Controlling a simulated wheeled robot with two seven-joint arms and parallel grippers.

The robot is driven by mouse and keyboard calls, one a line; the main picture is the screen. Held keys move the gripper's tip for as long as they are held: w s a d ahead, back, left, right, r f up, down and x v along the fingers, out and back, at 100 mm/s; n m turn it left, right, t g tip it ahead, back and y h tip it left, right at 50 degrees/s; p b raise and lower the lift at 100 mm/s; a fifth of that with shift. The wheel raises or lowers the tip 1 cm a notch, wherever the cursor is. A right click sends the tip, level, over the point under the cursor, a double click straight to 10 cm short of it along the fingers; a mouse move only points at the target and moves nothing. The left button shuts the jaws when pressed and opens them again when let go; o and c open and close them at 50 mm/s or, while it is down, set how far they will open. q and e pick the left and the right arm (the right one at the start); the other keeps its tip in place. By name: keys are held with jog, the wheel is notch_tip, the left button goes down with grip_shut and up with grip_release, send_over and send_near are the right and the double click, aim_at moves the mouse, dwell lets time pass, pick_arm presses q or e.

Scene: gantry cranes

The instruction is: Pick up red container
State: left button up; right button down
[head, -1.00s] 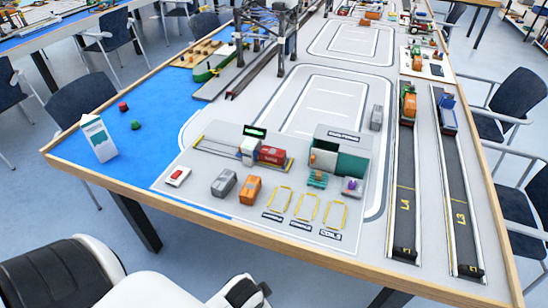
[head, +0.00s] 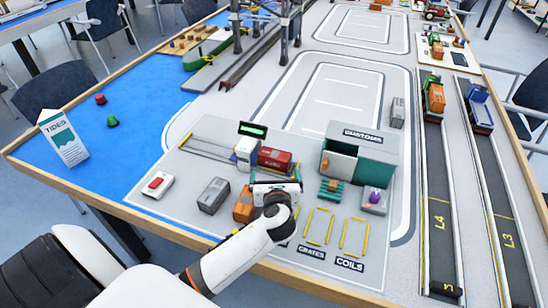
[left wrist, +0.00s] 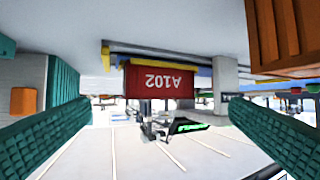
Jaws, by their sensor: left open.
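The red container (head: 275,158) sits behind the white cab (head: 246,152) of a truck on a yellow-edged platform. It appears upside down as a red box marked A102 (left wrist: 160,82) in the left wrist view. My left gripper (head: 277,187) is open, just on the near side of the container and apart from it. In the left wrist view its teal fingers (left wrist: 160,108) stand wide on either side, with the container ahead between them. The arm and gripper partly cover the orange container (head: 243,207) in the head view. My right gripper is not in view.
A grey container (head: 213,196) stands to the left. The green customs building (head: 360,150) stands close on the right, with a teal pallet (head: 330,190) in front. A lit sign (head: 253,130) stands behind the truck. Yellow-outlined bays (head: 319,226) at the front right are empty.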

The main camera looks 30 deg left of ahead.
aim_at(275, 161)
pick_arm(q)
jog(key=x, duration=0.3)
jog(key=shift+r, duration=0.3)
jog(key=shift+x, duration=1.2)
jog(key=shift+w+a+f, duration=0.1)
jog(key=shift+w+f, duration=0.05)
jog(key=x, duration=0.4)
jog(key=shift+w+b, duration=0.25)
jog(key=shift+b, duration=0.1)
jog(key=shift+w+a, duration=0.2)
jog(key=shift+w, duration=0.05)
jog(key=shift+c, duration=0.2)
jog(key=c, duration=0.7)
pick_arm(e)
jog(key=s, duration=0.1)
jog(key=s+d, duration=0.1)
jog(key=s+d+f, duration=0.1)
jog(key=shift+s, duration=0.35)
